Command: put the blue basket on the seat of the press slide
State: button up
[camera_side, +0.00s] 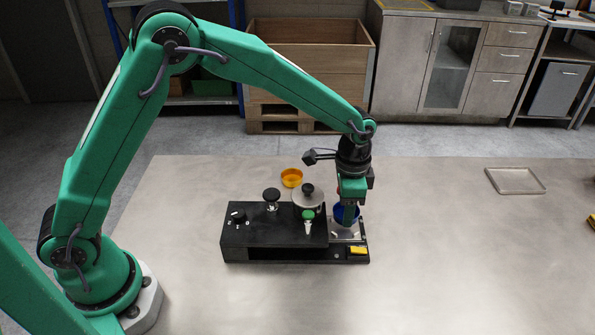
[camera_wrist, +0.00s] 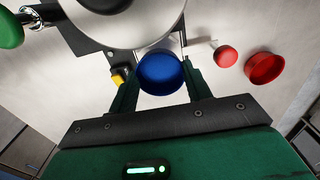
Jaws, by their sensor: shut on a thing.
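The blue basket (camera_wrist: 160,72) is a small round blue cup, held between the two green fingers of my gripper in the wrist view. In the side view my gripper (camera_side: 347,216) points down over the right end of the black press (camera_side: 270,237), shut on the basket (camera_side: 339,211), which its fingers partly hide. The pale metal slide (camera_side: 343,235) of the press lies below the basket. The seat is mostly hidden, and I cannot tell whether the basket touches it. The large round press head (camera_wrist: 125,22) is close above the basket in the wrist view.
A green-knobbed lever (camera_side: 308,216) and black knobs (camera_side: 271,195) stand on the press near my gripper. A yellow block (camera_side: 357,250) sits at its front right corner. An orange bowl (camera_side: 291,178) stands behind. Red pieces (camera_wrist: 264,68) lie nearby. A metal tray (camera_side: 516,181) lies far right.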

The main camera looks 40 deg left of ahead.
jog(key=shift+f, duration=1.6)
jog(key=shift+f, duration=0.2)
jog(key=o, duration=1)
jog(key=shift+c, duration=0.2)
jog(key=shift+r, duration=0.15)
notch_tip(320, 180, up, 12)
